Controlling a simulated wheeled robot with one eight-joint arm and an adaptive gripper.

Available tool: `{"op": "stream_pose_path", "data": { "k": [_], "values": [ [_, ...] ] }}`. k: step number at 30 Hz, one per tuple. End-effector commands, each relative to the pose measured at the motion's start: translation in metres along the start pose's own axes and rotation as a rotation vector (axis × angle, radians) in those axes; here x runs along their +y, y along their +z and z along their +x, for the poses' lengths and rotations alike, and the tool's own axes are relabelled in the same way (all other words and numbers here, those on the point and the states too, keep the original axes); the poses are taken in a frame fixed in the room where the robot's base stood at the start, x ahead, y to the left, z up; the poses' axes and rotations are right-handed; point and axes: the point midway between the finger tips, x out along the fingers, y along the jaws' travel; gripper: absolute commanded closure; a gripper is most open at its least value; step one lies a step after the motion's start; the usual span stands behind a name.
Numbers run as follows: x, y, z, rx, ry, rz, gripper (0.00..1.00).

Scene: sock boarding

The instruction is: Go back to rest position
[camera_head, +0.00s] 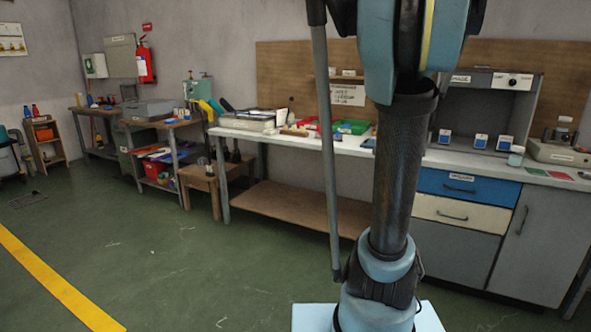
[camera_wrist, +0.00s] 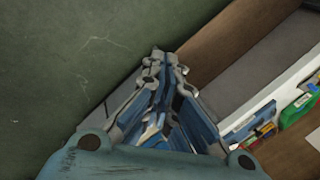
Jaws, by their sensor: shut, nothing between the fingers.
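My gripper (camera_wrist: 165,70) shows in the wrist view, its fingers drawn together at the tips with nothing held between them. Green floor lies behind it on the left, and the workbench edge is to its right. In the head view my arm rises through the middle right of the picture and leaves at the top. The gripper itself is not seen there.
A long workbench (camera_head: 290,139) with a lower wooden shelf (camera_head: 290,207) stands along the wall. It bears a green tray (camera_head: 352,127) and papers. Right of my arm is a cabinet with a blue drawer (camera_head: 450,186). The green floor (camera_head: 160,250) at front left is clear.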

Motion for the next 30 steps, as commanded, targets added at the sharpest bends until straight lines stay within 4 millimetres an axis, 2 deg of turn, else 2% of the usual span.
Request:
{"op": "stream_pose_path", "data": {
  "k": [1, 6, 15, 24, 30],
  "values": [
    [0.011, 0.018, -0.002, -0.008, 0.012, -0.075, 1.0],
    [0.047, 0.064, -0.007, -0.032, 0.049, -0.331, 1.0],
    [0.121, 0.128, -0.006, -0.083, 0.104, -0.781, 1.0],
    [0.196, 0.168, 0.005, -0.141, 0.148, -1.206, 1.0],
    [0.223, 0.175, 0.012, -0.164, 0.164, -1.361, 1.0]
  ]
}}
